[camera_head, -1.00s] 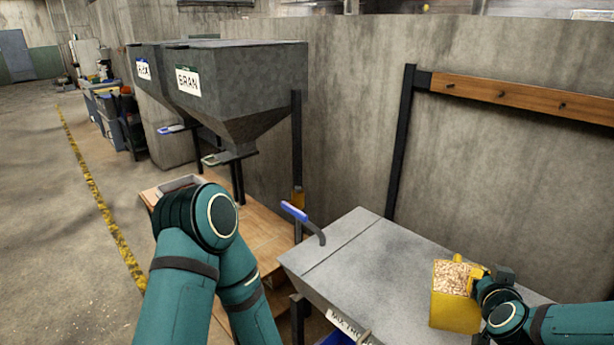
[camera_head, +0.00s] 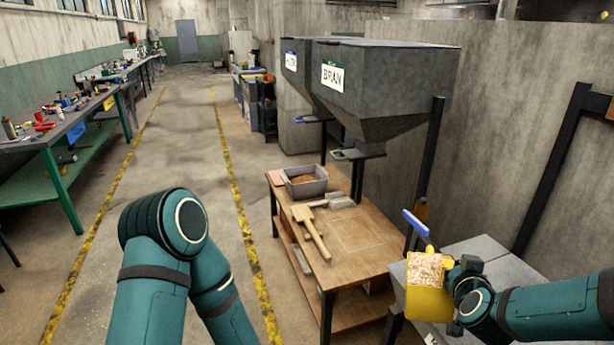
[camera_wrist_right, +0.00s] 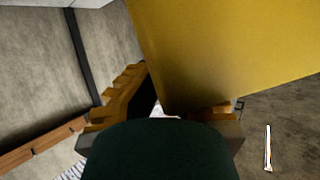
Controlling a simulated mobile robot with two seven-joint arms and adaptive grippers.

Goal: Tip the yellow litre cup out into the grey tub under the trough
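The yellow litre cup (camera_head: 428,298) is at the lower right of the head view, full of pale flaky grain. It looks roughly upright. My right gripper (camera_head: 463,274) is shut on it from the right side. In the right wrist view the cup (camera_wrist_right: 225,45) fills the upper right, against my gripper's fingers (camera_wrist_right: 170,105). The grey trough (camera_head: 487,250) with its flat top is behind and below the cup, partly hidden by cup and arm. No tub can be made out under it. My left arm shows, but its gripper is out of view.
A wooden bench (camera_head: 350,255) left of the trough holds a grey tray (camera_head: 305,185) of brown stuff, a mallet (camera_head: 312,232) and a scoop. The BRAN hopper (camera_head: 400,85) hangs behind it. A blue-handled lever (camera_head: 416,223) rises by the trough. Open floor lies left.

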